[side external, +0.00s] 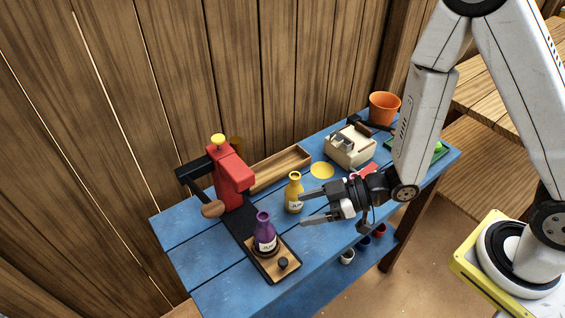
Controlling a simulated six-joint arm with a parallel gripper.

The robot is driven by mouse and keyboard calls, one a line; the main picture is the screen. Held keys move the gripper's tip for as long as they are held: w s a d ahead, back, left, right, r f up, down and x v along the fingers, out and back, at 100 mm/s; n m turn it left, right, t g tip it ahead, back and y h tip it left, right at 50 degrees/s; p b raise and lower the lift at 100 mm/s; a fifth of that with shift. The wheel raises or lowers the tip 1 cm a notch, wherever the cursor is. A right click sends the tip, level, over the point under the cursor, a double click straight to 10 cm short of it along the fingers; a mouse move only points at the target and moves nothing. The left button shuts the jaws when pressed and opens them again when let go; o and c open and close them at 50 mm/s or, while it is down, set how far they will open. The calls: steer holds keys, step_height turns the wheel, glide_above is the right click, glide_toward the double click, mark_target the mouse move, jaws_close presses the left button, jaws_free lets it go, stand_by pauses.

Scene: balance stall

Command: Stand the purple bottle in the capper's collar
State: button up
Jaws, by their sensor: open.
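The purple bottle (264,236) stands upright on the wooden plate at the front of the capper's base, with a dark ring around its foot. The red capper (231,177) stands behind it, with a black lever arm and a wooden knob on its left. My gripper (301,210) is open and empty. It is to the right of the purple bottle and apart from it, its fingers pointing left. A yellow bottle (293,193) stands just behind my upper fingertip; I cannot tell whether they touch.
A wooden tray (281,168) lies along the back of the blue table (212,262). A cream box-shaped device (350,146), a yellow disc (322,170) and an orange pot (384,107) are toward the right. The table's front left is clear.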

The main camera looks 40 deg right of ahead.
stand_by(0.3)
steer(key=d+r+m+h, duration=0.1)
steer(key=d+m+h, duration=0.1)
steer(key=d, duration=0.3)
steer(key=w+d+r+m+g+h, duration=0.1)
steer(key=d+m+h, duration=0.2)
steer(key=d+h, duration=0.2)
steer(key=d+r+m+g+h, duration=0.1)
steer(key=d+m+h, duration=0.1)
steer(key=d, duration=0.3)
steer(key=shift+w+d+m+h, duration=0.25)
steer(key=shift+m+h, duration=0.05)
steer(key=shift+h, duration=0.5)
steer(key=shift+s+d+r+m+g, duration=0.35)
steer(key=shift+s+r+m+g, duration=0.15)
steer(key=shift+s, duration=0.35)
steer(key=shift+s+d+r+m+g, duration=0.35)
steer(key=shift+s+m+g, duration=0.25)
steer(key=shift+s, duration=0.2)
steer(key=shift+s+d+r+m+g, duration=0.3)
steer(key=shift+s+r+m+g, duration=0.25)
steer(key=shift+s, duration=0.3)
